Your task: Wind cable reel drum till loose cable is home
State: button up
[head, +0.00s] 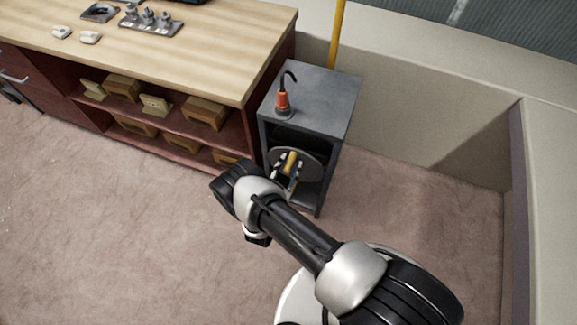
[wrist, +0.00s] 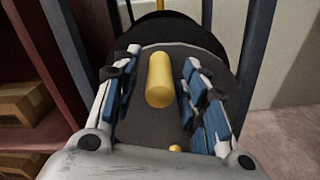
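The reel drum (head: 312,157) is a dark grey disc on the front of a small grey cabinet, in its open bay. It fills the middle of the wrist view (wrist: 205,60). A yellow crank handle (wrist: 160,80) sticks out from the disc; it also shows in the head view (head: 291,160). My gripper (wrist: 158,85) is open, with its blue-padded fingers on either side of the handle. A gap shows on both sides, so the fingers look apart from it. A small yellow piece (wrist: 175,148) shows lower on the disc, partly hidden by my gripper. I cannot make out loose cable.
The grey cabinet's top (head: 325,95) holds an orange tool (head: 282,100) with a black cord. A wooden-topped bench (head: 200,50) with shelved boxes stands left. A yellow pole (head: 337,35) rises behind. Carpet (head: 110,220) is clear in front; a low wall (head: 515,170) bounds the right.

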jog(key=shift+c, duration=0.4)
grip_shut()
dwell(0.4)
